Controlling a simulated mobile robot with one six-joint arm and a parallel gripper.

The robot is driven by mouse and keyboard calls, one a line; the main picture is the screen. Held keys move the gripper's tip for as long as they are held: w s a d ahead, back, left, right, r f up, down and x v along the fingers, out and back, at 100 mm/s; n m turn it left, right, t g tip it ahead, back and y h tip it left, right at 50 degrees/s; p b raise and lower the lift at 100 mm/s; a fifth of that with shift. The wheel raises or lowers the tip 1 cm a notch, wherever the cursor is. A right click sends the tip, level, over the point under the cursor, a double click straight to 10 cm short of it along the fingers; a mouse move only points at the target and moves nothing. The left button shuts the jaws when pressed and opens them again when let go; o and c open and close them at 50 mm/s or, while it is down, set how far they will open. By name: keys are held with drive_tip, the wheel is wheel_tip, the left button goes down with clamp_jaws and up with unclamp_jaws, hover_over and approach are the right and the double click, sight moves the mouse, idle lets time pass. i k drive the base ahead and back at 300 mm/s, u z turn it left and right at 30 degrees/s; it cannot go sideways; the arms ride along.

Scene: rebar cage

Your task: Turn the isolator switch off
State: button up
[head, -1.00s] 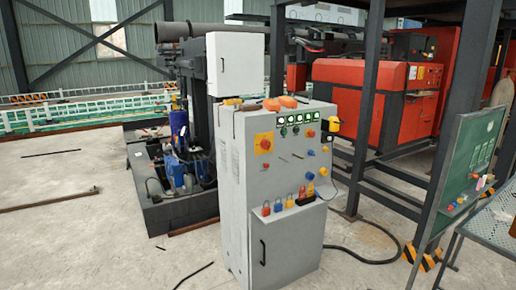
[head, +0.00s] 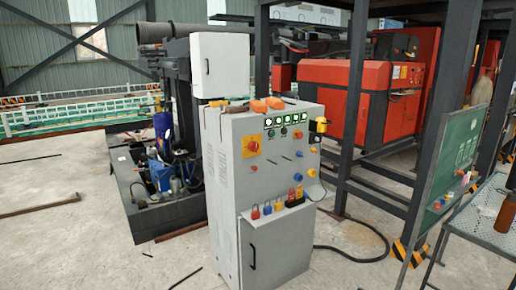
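The isolator switch appears to be the red rotary knob on a yellow plate (head: 252,145), at the upper left of the grey control cabinet's (head: 228,185) front. Its exact handle angle is too small to tell. Lit green-white indicators (head: 288,119) run along the top of the panel. Below are several coloured knobs and buttons. Red, blue and yellow padlocks (head: 267,209) hang along a small ledge on the cabinet front. My gripper is not in view.
Orange items (head: 267,104) lie on the cabinet top. A green board (head: 460,150) and a mesh table (head: 485,215) stand at right, near dark steel posts. A black cable (head: 355,258) lies on the floor at the cabinet's right. Concrete floor at front left is mostly clear.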

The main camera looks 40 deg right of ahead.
sight(253, 146)
drive_tip(key=i, duration=0.9)
drive_tip(key=u, duration=0.05)
